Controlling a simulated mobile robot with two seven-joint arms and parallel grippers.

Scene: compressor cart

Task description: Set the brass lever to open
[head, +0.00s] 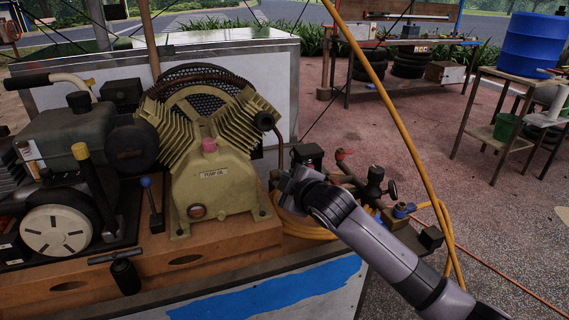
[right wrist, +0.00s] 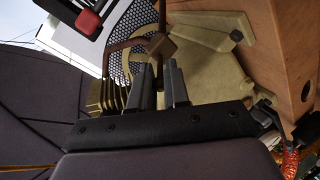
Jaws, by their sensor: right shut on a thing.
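My right gripper (head: 284,180) reaches in from the lower right, just right of the tan compressor pump (head: 215,165). In the right wrist view its two fingers (right wrist: 161,82) are close together, shut on a thin piece that they mostly hide. I take this piece to be the brass lever, but its shape and angle cannot be read. A brownish block with a rod (right wrist: 160,47) shows just beyond the fingertips; I cannot tell if it is part of the held piece. My left gripper is not in view.
A brown pipe (head: 278,137) comes down from the pump close to my gripper. Valves with a red handle (head: 344,154) and a black handwheel (head: 391,188) stand to its right. A yellow hose (head: 398,115) crosses there. A blue-knobbed lever (head: 147,183) is at left.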

